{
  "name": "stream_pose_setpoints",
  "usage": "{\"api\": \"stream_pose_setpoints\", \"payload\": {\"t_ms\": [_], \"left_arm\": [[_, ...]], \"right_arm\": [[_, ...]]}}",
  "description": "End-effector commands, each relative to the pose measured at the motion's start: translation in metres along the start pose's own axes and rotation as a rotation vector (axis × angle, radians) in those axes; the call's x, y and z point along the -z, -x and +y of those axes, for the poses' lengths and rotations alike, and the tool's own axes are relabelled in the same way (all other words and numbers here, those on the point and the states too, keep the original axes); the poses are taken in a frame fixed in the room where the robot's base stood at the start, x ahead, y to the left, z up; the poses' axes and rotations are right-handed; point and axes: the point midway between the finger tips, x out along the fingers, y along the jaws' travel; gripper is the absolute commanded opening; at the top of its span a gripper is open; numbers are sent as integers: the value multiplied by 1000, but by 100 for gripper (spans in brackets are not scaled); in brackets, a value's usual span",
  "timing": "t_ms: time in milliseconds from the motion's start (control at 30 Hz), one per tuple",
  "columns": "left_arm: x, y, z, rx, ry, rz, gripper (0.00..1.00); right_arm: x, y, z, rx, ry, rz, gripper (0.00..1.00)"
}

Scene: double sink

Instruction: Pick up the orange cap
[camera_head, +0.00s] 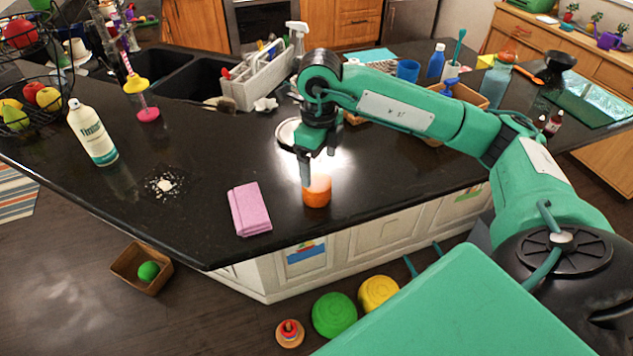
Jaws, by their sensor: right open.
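An orange cap-like cylinder (317,193) stands on the black counter near its front edge, and its top looks bright under a light patch. My right gripper (306,181) points down at its left upper side, with the jaws open. A finger overlaps the cap's upper left in the camera_head view; I cannot tell whether it touches. My left gripper is not in view.
A pink folded cloth (250,209) lies left of the cap. A white bottle (93,134) and white crumbs (163,185) are farther left. A grey caddy (262,80) stands behind by the sink (190,78). Counter around the cap is mostly clear.

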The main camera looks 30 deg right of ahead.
Motion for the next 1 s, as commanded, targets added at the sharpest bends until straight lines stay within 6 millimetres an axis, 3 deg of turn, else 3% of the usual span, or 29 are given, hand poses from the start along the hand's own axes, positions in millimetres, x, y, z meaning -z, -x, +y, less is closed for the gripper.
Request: {"api": "stream_pose_setpoints", "payload": {"t_ms": [133, 333, 733, 1000], "left_arm": [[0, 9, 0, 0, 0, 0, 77], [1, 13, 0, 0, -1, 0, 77], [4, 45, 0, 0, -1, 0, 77], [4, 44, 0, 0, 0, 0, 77]], "right_arm": [[0, -19, 0, -2, 0, 2, 85], [-1, -29, 0, -1, 0, 1, 85], [-9, -73, 2, -2, 0, 2, 85], [-10, -80, 2, -2, 1, -2, 85]]}}
